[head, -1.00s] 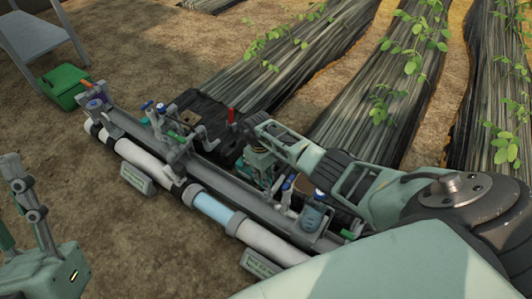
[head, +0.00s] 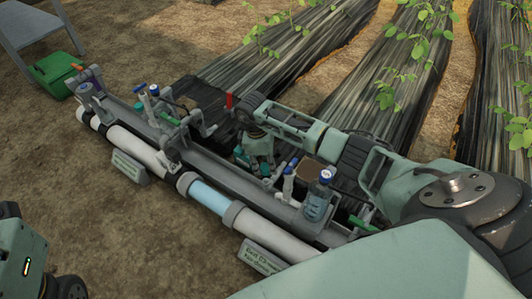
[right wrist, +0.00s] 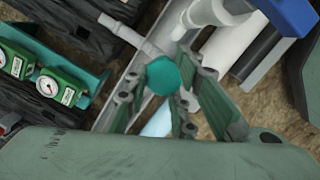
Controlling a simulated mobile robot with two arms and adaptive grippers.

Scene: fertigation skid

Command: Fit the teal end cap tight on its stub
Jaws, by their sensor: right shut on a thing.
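The round teal end cap (right wrist: 163,76) sits between the fingers of my right gripper (right wrist: 160,88) in the right wrist view, and the gripper is shut on it. A pale grey pipe stub (right wrist: 124,36) runs up close behind the cap; I cannot tell whether the cap is on it. In the head view my right gripper (head: 251,158) points down at the skid, and the cap is too small to make out there. Part of my left gripper (head: 22,258) shows in the lower left corner; its fingertips are not visible.
A long grey skid channel (head: 225,169) carries valves and a blue-capped bottle (head: 318,203). A white pipe (head: 137,148) runs along its front. Green gauge blocks (right wrist: 62,87) stand left in the right wrist view. A green box (head: 55,77) lies at the back left.

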